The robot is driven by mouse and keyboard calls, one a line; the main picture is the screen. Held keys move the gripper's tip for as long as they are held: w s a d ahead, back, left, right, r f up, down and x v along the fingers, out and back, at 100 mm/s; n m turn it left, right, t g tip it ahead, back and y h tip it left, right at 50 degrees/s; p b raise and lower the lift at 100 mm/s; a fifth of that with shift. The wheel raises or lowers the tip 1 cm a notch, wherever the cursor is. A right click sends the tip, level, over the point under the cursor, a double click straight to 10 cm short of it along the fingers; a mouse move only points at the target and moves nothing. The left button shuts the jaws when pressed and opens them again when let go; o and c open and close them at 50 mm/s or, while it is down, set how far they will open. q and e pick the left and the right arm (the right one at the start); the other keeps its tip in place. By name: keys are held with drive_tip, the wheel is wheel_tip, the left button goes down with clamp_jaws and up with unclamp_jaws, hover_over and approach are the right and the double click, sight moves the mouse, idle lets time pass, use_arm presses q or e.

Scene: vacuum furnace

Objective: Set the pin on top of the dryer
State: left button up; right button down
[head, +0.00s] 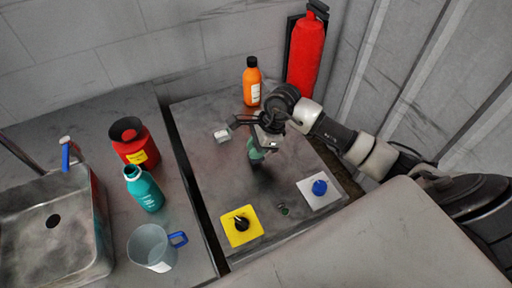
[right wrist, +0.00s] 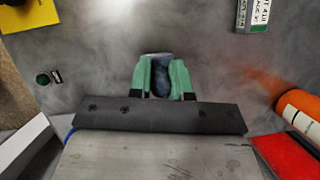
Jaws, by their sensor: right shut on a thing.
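My right gripper (head: 262,153) is over the grey metal top (head: 198,168), which may be the dryer; I cannot tell for sure. In the right wrist view its green fingertips (right wrist: 160,80) are shut on a small dark blue-grey piece, probably the pin (right wrist: 161,77). The fingers hide most of it in the head view. I cannot tell whether the piece touches the surface below. My left gripper is not in view.
On the grey top are a yellow plate with a black knob (head: 240,225), a white plate with a blue knob (head: 319,189), a small white block (head: 222,135) and an orange bottle (head: 252,82). A red extinguisher (head: 306,55) stands behind. A teal bottle (head: 143,188) is left, across a gap.

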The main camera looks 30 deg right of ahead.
drive_tip(key=shift+f, duration=0.75)
drive_tip(key=c, duration=1.1)
unclamp_jaws()
drive_tip(key=shift+o, duration=0.2)
drive_tip(key=shift+r, duration=0.25)
drive_tip(key=b+v, duration=0.2)
drive_tip(key=v, duration=0.9)
drive_tip(key=shift+d+r, duration=0.2)
drive_tip(key=shift+r, duration=0.2)
drive_tip(key=shift+s+f, duration=0.1)
